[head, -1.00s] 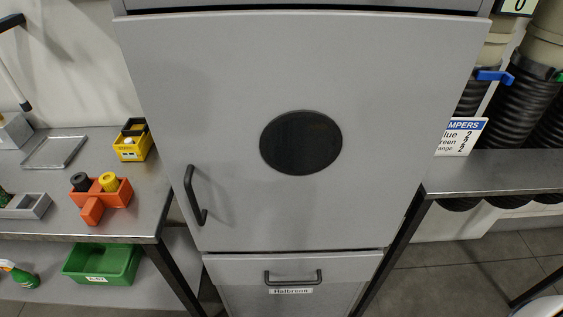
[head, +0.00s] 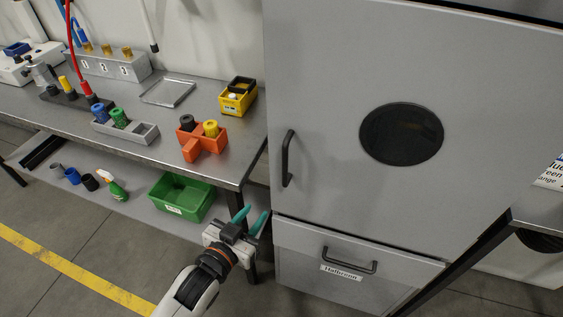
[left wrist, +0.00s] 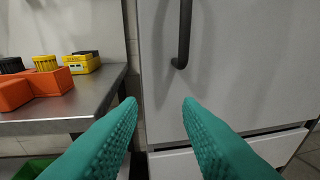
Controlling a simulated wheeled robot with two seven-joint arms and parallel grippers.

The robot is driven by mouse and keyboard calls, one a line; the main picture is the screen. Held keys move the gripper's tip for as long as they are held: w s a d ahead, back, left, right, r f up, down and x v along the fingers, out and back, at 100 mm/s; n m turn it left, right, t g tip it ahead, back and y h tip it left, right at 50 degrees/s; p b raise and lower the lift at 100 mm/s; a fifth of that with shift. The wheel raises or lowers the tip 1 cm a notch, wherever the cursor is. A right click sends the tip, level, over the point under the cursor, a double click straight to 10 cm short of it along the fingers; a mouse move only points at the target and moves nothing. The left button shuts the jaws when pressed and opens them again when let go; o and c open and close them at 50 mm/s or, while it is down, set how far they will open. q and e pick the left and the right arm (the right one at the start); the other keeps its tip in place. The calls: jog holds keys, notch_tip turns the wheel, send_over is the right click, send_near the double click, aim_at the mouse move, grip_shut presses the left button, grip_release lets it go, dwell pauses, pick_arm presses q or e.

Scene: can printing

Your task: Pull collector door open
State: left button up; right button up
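The collector door (head: 345,190) is a large grey panel with a round dark window (head: 401,134); it is shut. Its black vertical handle (head: 286,158) is near the door's left edge. My left gripper (head: 249,218) is open and empty, below and left of the handle, apart from it. In the left wrist view the two green fingers (left wrist: 160,103) are spread, with the handle (left wrist: 184,35) ahead and above them and the door (left wrist: 235,60) behind it. My right gripper is not in view.
A drawer (head: 350,268) with a black handle sits below the door. The left workbench (head: 90,118) carries an orange holder (head: 204,140) and a yellow bin (head: 238,97). A green bin (head: 180,196) is on the lower shelf. Another bench (head: 538,207) stands at right.

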pick_arm(q)
jog(key=t+h, duration=0.1)
jog(key=h, duration=0.1)
send_near(284, 165)
jog(key=s, duration=0.1)
jog(key=shift+m, duration=0.3)
jog(key=p+x, duration=0.1)
jog(key=x, duration=0.3)
jog(key=p+x, duration=0.1)
jog(key=x, duration=0.6)
jog(key=shift+w+a+p, duration=0.1)
jog(key=shift+w+p, duration=0.3)
grip_shut()
